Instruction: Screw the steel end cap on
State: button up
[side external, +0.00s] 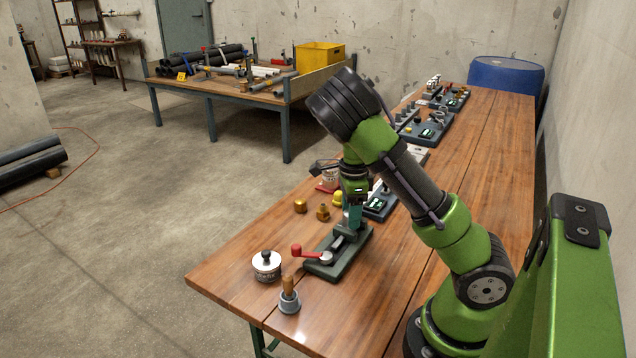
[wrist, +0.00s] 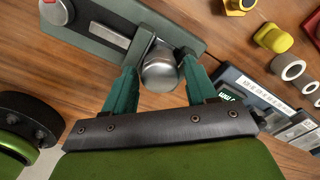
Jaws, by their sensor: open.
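The steel end cap (wrist: 160,72), a shiny piece with hexagonal flats, sits at the clamp fixture between my fingers in the wrist view. My gripper (wrist: 160,64) is open, with one teal finger on each side of the cap. I cannot tell whether either finger touches it. In the side view my gripper (side external: 354,226) points down over the green fixture (side external: 325,268), and its fingers hide the cap there. The fixture has a red-handled lever (side external: 303,251) and a grey metal clamp. The joint beneath the cap is hidden, so its thread engagement cannot be seen.
Brass fittings (side external: 300,206) and a yellow cap (side external: 337,199) stand behind the fixture. A white tin (side external: 266,266) and a grey pot with a wooden handle (side external: 289,299) stand near the front edge. Pale rings (wrist: 289,67) and a device with a display (wrist: 248,92) lie right of my gripper.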

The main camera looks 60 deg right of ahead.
jog(key=m, duration=0.9)
jog(key=c, duration=1.1)
jog(key=shift+o, duration=0.2)
jog(key=m, duration=0.4)
jog(key=shift+m, duration=1.1)
